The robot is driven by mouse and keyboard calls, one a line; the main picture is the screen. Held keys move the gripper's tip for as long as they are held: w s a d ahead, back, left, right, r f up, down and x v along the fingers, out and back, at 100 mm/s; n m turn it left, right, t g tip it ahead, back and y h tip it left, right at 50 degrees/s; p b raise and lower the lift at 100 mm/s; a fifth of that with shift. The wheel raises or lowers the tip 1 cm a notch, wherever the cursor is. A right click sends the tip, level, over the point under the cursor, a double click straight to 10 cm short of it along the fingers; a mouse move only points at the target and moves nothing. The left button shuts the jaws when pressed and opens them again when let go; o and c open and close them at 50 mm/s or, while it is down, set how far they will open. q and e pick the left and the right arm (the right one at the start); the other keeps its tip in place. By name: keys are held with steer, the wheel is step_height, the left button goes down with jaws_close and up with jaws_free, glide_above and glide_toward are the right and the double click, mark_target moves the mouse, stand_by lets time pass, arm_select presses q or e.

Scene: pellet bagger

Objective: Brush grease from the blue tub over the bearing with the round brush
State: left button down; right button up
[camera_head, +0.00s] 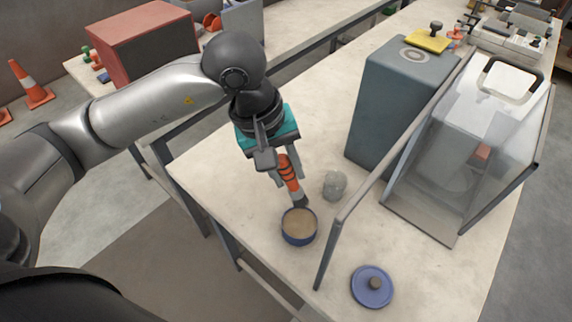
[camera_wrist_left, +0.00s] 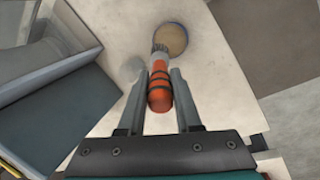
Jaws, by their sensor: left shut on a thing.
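My left gripper (camera_head: 285,172) is shut on the round brush (camera_head: 289,176), which has an orange handle with dark bands. The left wrist view also shows the brush (camera_wrist_left: 159,92) between the fingers. Its dark bristles point down at the far rim of the blue tub (camera_head: 298,239); I cannot tell whether they touch. The open tub holds tan grease, and its rim shows in the wrist view (camera_wrist_left: 184,48). A pale ring (camera_head: 413,55) lies on top of the grey-blue cabinet; I cannot tell whether it is the bearing. My right gripper is not in view.
A blue lid (camera_head: 372,287) lies near the table's front edge. A grey-green lump (camera_head: 334,185) sits beside the brush. A clear guard with a metal frame (camera_head: 460,150) stands to the right. The bench (camera_head: 225,195) is clear left of the tub.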

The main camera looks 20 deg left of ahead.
arm_select(q)
steer(key=shift+s+f+n, duration=0.15)
steer(key=shift+f+n, duration=0.05)
steer(key=shift+n, duration=0.2)
steer(key=shift+f, duration=0.15)
steer(key=shift+f+b, duration=0.8)
steer(key=shift+f, duration=0.8)
steer(key=shift+f+b, duration=0.55)
steer(key=shift+f, duration=0.7)
steer(key=shift+f+b, duration=0.65)
steer(key=shift+b, duration=0.1)
steer(key=shift+s+f+b, duration=0.1)
steer(key=shift+f+b, duration=0.05)
steer(key=shift+b, duration=0.25)
stand_by(0.5)
steer(key=shift+r+p, duration=1.85)
steer(key=shift+r, duration=1.75)
